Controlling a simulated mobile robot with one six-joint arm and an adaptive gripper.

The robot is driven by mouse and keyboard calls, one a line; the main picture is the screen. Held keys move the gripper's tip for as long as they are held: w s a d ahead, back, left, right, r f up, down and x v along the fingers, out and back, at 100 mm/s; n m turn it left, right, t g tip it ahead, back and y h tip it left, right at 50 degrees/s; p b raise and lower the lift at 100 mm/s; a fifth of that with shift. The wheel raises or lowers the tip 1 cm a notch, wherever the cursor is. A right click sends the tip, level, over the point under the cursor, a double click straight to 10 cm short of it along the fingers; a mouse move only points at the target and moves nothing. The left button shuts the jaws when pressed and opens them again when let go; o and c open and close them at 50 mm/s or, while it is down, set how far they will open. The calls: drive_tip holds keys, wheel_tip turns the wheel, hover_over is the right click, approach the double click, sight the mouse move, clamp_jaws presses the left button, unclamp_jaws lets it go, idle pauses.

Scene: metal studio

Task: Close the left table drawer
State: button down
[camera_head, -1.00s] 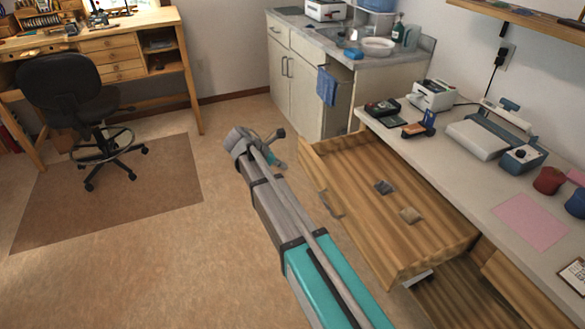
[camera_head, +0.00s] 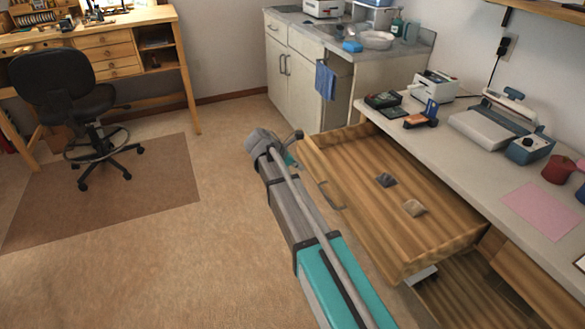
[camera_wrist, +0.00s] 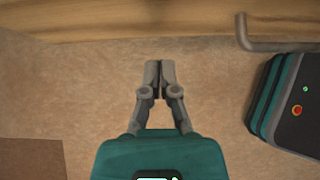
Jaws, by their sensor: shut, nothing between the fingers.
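The wooden table drawer (camera_head: 415,225) is pulled far out from under the white-topped table (camera_head: 472,165). Its bar handle (camera_head: 331,196) is on the front face, which faces my arm. In the wrist view the drawer's wooden front (camera_wrist: 130,20) runs across the top, with the handle (camera_wrist: 270,46) at the upper right. My gripper (camera_wrist: 160,66) is shut and empty, its fingertips a little short of the drawer front and left of the handle. In the head view my gripper is mostly hidden behind my wrist, beside the drawer's far front corner.
A sink cabinet (camera_head: 300,75) stands beyond. A black chair (camera_head: 70,100) stands on a brown mat (camera_head: 110,200) at left. Floor between is clear.

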sight(315, 166)
drive_tip(key=shift+w+d+f, duration=0.1)
drive_tip(key=shift+w+d, duration=0.15)
drive_tip(key=shift+d, duration=0.4)
drive_tip(key=shift+w+d+r, duration=0.1)
drive_tip(key=shift+w+d, duration=0.2)
drive_tip(key=shift+d, duration=0.35)
drive_tip(key=shift+w+d+f, duration=0.1)
drive_tip(key=shift+w+d, duration=0.15)
drive_tip(key=shift+d, duration=0.4)
